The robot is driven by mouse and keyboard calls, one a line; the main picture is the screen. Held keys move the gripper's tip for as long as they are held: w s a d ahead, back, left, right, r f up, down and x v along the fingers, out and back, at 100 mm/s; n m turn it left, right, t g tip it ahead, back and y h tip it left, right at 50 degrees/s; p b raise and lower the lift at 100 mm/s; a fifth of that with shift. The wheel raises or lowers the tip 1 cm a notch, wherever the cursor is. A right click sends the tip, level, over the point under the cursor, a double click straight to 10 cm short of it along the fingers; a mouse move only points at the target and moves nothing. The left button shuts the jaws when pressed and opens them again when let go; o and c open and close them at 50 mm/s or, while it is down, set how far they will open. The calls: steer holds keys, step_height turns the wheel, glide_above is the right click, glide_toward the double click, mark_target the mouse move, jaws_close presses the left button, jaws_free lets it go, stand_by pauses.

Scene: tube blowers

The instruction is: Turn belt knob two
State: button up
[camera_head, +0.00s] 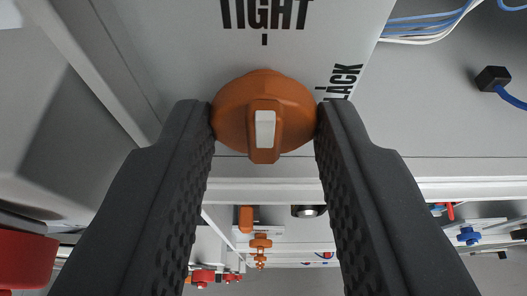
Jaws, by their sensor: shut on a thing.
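An orange knob (286,113) with a pale pointer mark on its raised ridge sits on a grey panel (180,50). The words "TIGHT" and partly "LACK" are printed on the panel above and to the right of it. The ridge and its pale mark run up and down in the picture. My gripper (265,118) is shut on the orange knob, with one dark fingertip touching its left side and the other its right side. No number shows on the knob, so I cannot tell which belt knob it is.
Blue and white cables (430,22) run at the upper right, near a black plug (493,78). A red part (25,262) stands at the lower left. Below the panel edge are smaller orange fittings (260,243) and a blue knob (468,236).

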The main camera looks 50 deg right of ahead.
steer(key=shift+f, duration=0.1)
steer(key=o, duration=0.7)
steer(key=shift+d, duration=0.1)
steer(key=b+v, duration=0.2)
steer(key=v, duration=1.2)
steer(key=shift+b, duration=0.35)
steer(key=shift+w, duration=0.15)
steer(key=s+a+f+n+t+y+b, duration=0.1)
steer(key=s+a+n+t+y+b, duration=0.1)
steer(key=a, duration=0.7)
steer(key=s+a+f+n+t+y+b, duration=0.2)
steer(key=a+n+y+b, duration=0.2)
steer(key=a, duration=0.6)
steer(key=s+a+f+n+t+y+b, duration=0.1)
steer(key=s+a+n+t+y+b, duration=0.1)
steer(key=a, duration=0.7)
steer(key=shift+f+n+t+y+b, duration=0.2)
steer(key=shift+n+t+y+b, duration=0.15)
steer(key=shift+n+y, duration=0.7)
